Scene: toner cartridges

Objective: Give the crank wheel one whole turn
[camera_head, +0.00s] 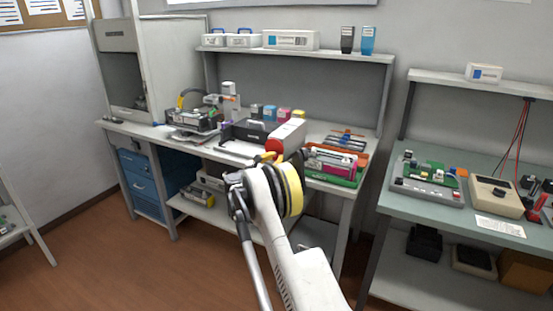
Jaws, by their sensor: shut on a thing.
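My arm reaches up from the bottom of the view to the middle workbench. My gripper (282,158) is at the bench's front edge, mostly hidden behind my arm's joint with its black and yellow bands. It is shut at a small yellow part (268,156), which seems to belong to the crank wheel. The wheel's rim and its turn angle cannot be made out.
A green and red tray (332,168) with cartridge parts lies right of my gripper. A dark-topped device (248,131) and several coloured cartridges (284,114) stand behind. A second bench (400,213) is at right, with a floor gap between.

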